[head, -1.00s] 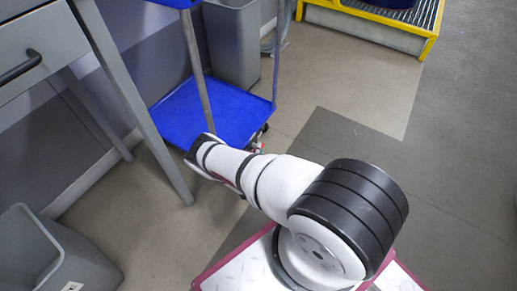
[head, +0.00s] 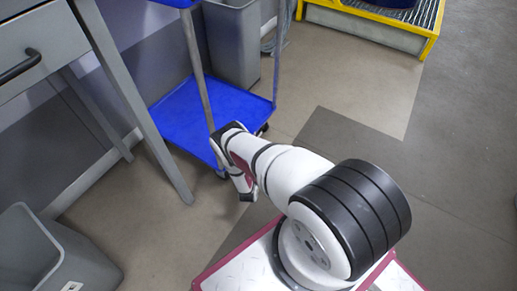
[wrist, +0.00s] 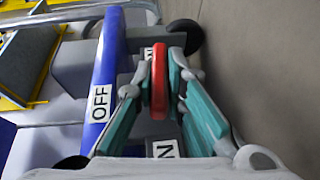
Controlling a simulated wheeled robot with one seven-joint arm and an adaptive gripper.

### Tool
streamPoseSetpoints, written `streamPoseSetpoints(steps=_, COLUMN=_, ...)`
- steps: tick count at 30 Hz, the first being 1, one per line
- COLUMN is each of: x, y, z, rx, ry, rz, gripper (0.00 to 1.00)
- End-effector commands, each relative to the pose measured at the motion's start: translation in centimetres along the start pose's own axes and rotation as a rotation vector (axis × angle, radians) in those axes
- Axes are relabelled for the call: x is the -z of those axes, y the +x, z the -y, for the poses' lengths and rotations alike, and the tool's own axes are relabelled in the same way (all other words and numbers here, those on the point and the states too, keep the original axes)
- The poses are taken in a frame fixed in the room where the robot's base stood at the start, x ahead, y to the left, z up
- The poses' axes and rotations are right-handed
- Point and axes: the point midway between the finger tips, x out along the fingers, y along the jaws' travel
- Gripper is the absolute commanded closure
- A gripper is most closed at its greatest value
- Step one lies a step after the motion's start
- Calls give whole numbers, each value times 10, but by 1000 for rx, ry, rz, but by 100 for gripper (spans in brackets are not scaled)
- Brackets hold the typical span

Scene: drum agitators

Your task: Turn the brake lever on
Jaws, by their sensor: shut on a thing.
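The brake lever is a red bar (wrist: 159,82) in the wrist view, standing upright in the picture between the teal fingers of my gripper (wrist: 160,72). The fingers are closed against both sides of it. A white OFF label (wrist: 99,103) is on the blue cart frame to the left of the lever. Another label (wrist: 165,149), partly hidden with only an N clear, lies below the lever near the gripper's base. In the head view the lever and my fingers are hidden; my arm reaches toward the blue cart (head: 225,104).
A dark wheel (wrist: 186,36) is just beyond the lever, with open floor to the right. In the head view a grey desk (head: 98,62) stands at left, a grey bin (head: 62,258) at lower left and a yellow-framed platform (head: 370,22) at the top. Floor at right is clear.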

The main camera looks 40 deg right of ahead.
Motion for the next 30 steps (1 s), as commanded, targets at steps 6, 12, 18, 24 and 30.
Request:
streamPoseSetpoints(steps=6, x=0, y=-2, z=2, rx=6, ry=-2, rz=-1, gripper=68)
streamPoseSetpoints(steps=12, x=0, y=-2, z=1, rx=2, ry=-1, rz=0, gripper=68)
streamPoseSetpoints(steps=18, x=1, y=-19, z=1, rx=3, ry=-1, rz=-2, gripper=68)
streamPoseSetpoints(steps=24, x=1, y=-60, z=2, rx=5, ry=-4, rz=-4, gripper=68)
streamPoseSetpoints(steps=30, x=1, y=-97, z=2, rx=5, ry=-3, rz=-4, gripper=68)
